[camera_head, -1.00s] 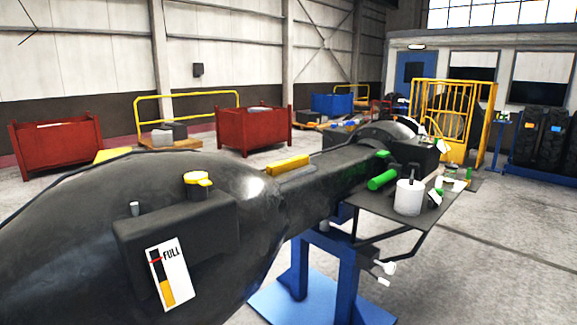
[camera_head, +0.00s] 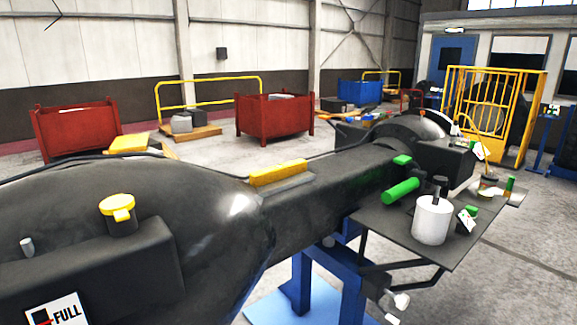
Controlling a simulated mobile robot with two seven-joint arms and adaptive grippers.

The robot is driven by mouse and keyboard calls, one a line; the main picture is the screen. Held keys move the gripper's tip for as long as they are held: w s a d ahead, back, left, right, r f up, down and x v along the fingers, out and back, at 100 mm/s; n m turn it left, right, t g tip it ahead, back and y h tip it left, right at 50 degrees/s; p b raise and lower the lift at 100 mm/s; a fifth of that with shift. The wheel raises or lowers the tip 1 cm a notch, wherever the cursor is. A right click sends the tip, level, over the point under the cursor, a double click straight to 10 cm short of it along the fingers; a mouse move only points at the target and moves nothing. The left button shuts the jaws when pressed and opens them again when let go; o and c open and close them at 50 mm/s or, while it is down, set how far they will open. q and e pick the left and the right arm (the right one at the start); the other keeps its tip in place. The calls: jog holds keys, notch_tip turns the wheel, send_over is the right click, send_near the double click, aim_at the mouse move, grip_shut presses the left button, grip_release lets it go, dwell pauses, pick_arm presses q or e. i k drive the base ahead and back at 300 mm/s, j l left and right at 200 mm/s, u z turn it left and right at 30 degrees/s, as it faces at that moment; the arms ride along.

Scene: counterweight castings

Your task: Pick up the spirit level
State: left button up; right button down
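A yellow bar (camera_head: 278,173), which looks like the spirit level, lies lengthwise on top of the long dark casting (camera_head: 320,190), near the middle of the picture. A grey strip runs along its near side. Nothing covers it from above. Neither of my grippers shows in the head view, so I cannot see how they stand relative to the bar.
A large rounded dark casting with a yellow cap (camera_head: 117,210) fills the left foreground. A side shelf (camera_head: 385,220) holds a white pot (camera_head: 432,222), a green cylinder (camera_head: 400,191) and small items. A blue stand (camera_head: 325,290) is below. Red bins (camera_head: 275,118) stand behind.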

aim_at(262, 177)
jog(key=i+l+u, duration=0.1)
jog(key=i+l, duration=0.8)
